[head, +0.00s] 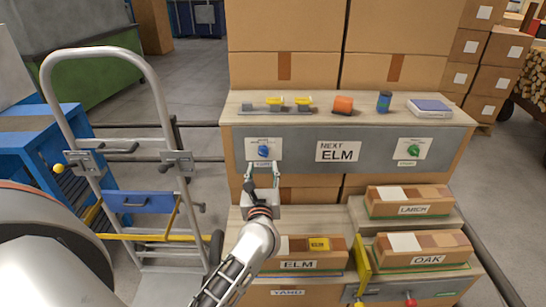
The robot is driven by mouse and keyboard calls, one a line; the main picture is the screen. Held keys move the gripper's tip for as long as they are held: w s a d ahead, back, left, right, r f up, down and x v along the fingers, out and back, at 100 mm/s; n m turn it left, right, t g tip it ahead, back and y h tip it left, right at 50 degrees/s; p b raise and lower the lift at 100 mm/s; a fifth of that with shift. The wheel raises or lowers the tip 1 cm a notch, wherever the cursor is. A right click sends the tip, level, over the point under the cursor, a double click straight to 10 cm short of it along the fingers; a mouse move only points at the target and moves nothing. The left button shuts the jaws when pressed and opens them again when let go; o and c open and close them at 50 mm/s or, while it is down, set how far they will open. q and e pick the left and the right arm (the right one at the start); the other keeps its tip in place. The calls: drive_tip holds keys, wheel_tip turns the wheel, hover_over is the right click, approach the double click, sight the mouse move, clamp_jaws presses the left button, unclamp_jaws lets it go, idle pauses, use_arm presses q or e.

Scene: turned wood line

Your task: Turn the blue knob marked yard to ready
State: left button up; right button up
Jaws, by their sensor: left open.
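The blue knob (264,151) sits on a white label plate at the left of the grey panel (290,165) under the shelf top. The print around it is too small to read for sure. My left gripper (262,171) is just below the knob, fingers pointing up toward the panel. Its fingers are open and hold nothing. I cannot tell whether a fingertip touches the plate. My right gripper is not in view.
A green knob (413,151) sits at the panel's right, past a sign reading NEXT ELM (338,151). Boxes marked ELM (299,265), LARCH (413,210) and OAK (428,260) stand below. A hand truck (152,75) stands left.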

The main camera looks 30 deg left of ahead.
sight(263, 155)
use_arm(q)
drive_tip(key=x, duration=0.8)
drive_tip(key=shift+a, duration=0.1)
drive_tip(key=c, duration=1.1)
